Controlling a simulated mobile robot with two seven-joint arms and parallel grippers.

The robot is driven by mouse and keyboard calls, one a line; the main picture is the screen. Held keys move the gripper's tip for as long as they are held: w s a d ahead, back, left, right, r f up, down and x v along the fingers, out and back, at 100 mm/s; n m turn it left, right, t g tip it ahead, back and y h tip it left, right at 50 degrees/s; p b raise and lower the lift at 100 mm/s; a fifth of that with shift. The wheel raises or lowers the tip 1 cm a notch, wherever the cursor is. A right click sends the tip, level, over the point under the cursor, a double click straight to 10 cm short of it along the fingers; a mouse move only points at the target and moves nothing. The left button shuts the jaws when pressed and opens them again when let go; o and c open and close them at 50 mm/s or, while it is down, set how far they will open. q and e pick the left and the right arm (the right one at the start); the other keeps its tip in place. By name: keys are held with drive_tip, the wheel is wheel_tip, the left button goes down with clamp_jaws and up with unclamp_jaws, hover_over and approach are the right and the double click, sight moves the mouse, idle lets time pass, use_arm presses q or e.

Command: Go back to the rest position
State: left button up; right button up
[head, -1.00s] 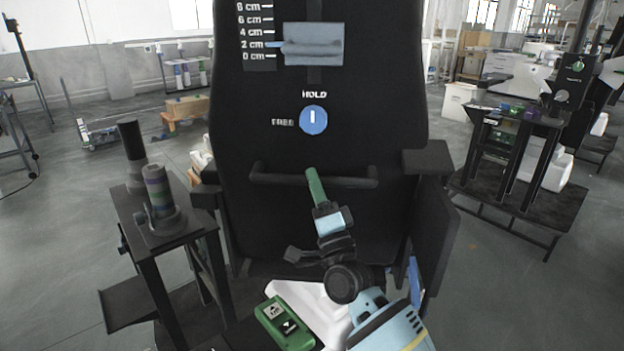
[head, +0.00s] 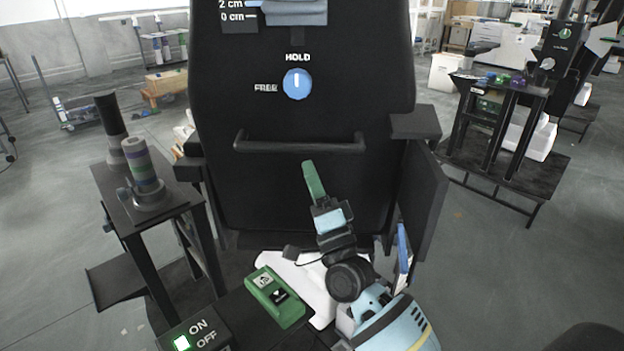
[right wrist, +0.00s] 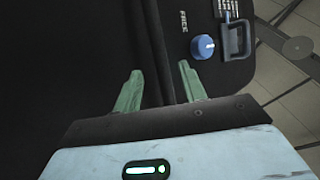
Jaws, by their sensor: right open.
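My right gripper (head: 314,180) reaches up from the bottom of the head view, in front of the black column panel (head: 300,190). My left gripper is not in view.
A small black stand (head: 160,213) with a banded cylinder (head: 143,166) is at left. A black side panel (head: 429,200) is at right.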

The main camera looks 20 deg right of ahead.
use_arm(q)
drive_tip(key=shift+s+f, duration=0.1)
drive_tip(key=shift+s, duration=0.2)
